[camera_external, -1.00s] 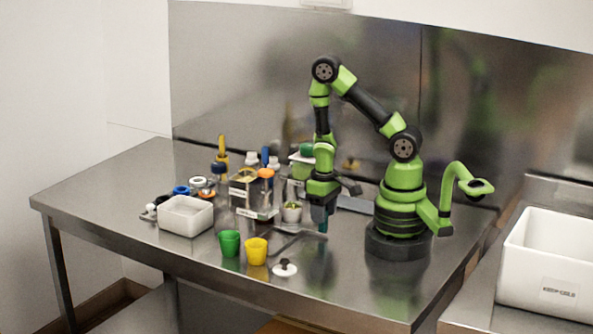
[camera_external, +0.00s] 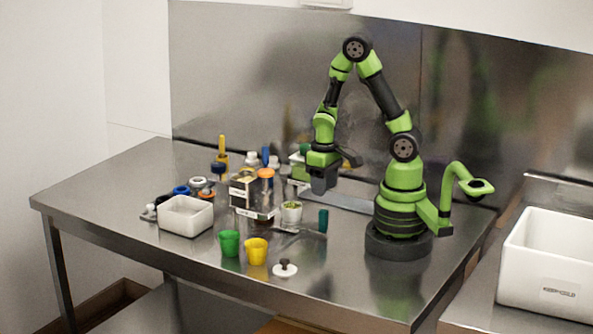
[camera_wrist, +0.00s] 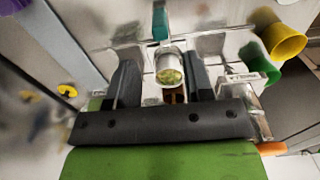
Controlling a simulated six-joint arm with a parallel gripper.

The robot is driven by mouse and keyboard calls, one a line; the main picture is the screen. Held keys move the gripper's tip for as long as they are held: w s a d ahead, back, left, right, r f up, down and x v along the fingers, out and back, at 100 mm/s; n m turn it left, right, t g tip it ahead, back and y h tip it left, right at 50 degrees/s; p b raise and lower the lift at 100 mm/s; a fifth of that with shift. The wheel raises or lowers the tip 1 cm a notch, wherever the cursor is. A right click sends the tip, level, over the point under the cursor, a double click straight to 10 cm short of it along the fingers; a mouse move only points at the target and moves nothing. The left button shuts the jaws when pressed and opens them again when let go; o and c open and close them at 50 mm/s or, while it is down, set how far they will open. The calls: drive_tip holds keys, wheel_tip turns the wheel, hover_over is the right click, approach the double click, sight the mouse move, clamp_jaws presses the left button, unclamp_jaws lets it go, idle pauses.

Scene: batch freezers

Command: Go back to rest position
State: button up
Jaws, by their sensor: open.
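My gripper (camera_external: 318,186) is open and empty, raised above the steel table in the external view, with my arm bent up over its base. In the wrist view my gripper (camera_wrist: 160,75) shows two dark fingers spread apart. Below and between them is a small pale cup (camera_wrist: 170,68) with green and yellow contents, apart from the fingers. The same cup (camera_external: 291,212) stands on the table in the external view. A teal upright piece (camera_external: 323,220) stands on the table below and right of my gripper; it also shows in the wrist view (camera_wrist: 160,22).
A green cup (camera_external: 229,243), a yellow cup (camera_external: 256,251) and a white lid with a dark knob (camera_external: 285,268) are near the front edge. A white tub (camera_external: 186,216) and several bottles crowd the left. A large white bin (camera_external: 550,262) stands right. Air above the table is clear.

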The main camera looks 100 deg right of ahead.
drive_tip(key=s+a+r+n+t+y, duration=0.1)
drive_tip(key=a+r+n+t, duration=0.1)
drive_tip(key=a+r, duration=0.4)
drive_tip(key=s+a+r+n+t+y, duration=0.1)
drive_tip(key=a+r+t, duration=0.4)
drive_tip(key=r, duration=0.7)
drive_tip(key=shift+s+a+r+n, duration=0.4)
drive_tip(key=shift+s+a+n, duration=0.1)
drive_tip(key=shift+a+n, duration=0.55)
